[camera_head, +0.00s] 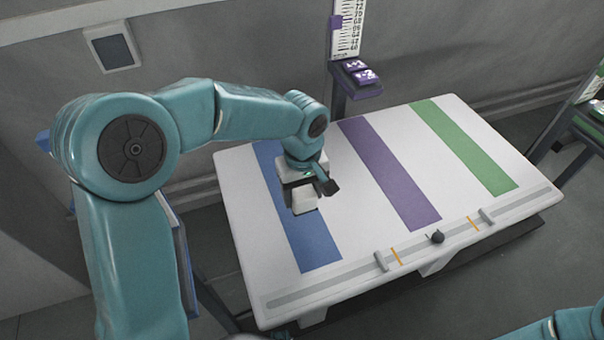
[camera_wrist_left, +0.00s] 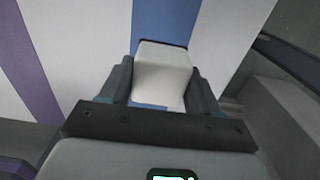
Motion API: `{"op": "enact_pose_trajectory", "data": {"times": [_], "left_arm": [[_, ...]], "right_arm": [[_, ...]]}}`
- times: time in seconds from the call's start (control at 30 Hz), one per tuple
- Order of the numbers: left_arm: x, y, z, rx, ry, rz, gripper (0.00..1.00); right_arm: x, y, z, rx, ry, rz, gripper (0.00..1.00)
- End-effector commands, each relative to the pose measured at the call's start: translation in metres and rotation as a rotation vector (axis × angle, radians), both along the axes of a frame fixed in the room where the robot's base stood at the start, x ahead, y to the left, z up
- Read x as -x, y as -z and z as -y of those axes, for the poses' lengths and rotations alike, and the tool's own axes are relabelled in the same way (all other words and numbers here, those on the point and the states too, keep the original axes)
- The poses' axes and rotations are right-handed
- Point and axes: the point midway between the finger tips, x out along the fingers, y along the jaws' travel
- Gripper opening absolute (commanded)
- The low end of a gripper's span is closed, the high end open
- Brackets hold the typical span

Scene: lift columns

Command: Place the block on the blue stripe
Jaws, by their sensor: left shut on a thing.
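A white block (camera_head: 304,201) is between the fingers of my left gripper (camera_head: 312,188), at the blue stripe (camera_head: 312,245) in the head view. In the left wrist view the white block (camera_wrist_left: 161,72) sits between the two dark fingers of my left gripper (camera_wrist_left: 160,85), which is shut on it. The blue stripe (camera_wrist_left: 166,20) runs beyond and beneath the block there. I cannot tell whether the block touches the table or hangs just above it. My right gripper is not in view; only a bit of teal arm shows at the lower right.
The white table (camera_head: 355,225) also has a purple stripe (camera_head: 390,175) and a green stripe (camera_head: 462,148). A rail with a dark knob (camera_head: 438,237) runs along the front edge. A column with a scale (camera_head: 347,30) and purple buttons (camera_head: 357,74) stands behind the table.

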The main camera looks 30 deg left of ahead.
Motion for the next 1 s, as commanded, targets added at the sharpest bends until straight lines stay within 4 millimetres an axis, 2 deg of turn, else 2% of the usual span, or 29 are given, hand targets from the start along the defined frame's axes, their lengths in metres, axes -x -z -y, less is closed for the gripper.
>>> {"op": "enact_pose_trajectory", "data": {"times": [0.1, 0.37, 0.6, 1.0], "left_arm": [[-0.001, 0.019, 0.000, 0.001, 0.000, 0.004, 0.00], [-0.003, 0.035, -0.001, 0.000, 0.000, 0.003, 0.00], [-0.003, 0.068, -0.001, 0.000, 0.000, 0.003, 0.00], [-0.003, 0.074, -0.001, 0.000, 0.000, 0.005, 0.00]], "right_arm": [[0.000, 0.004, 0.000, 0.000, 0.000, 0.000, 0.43], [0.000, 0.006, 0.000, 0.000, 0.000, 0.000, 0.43], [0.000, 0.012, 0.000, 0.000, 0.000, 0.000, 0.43], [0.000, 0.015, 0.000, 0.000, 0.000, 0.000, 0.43]]}}
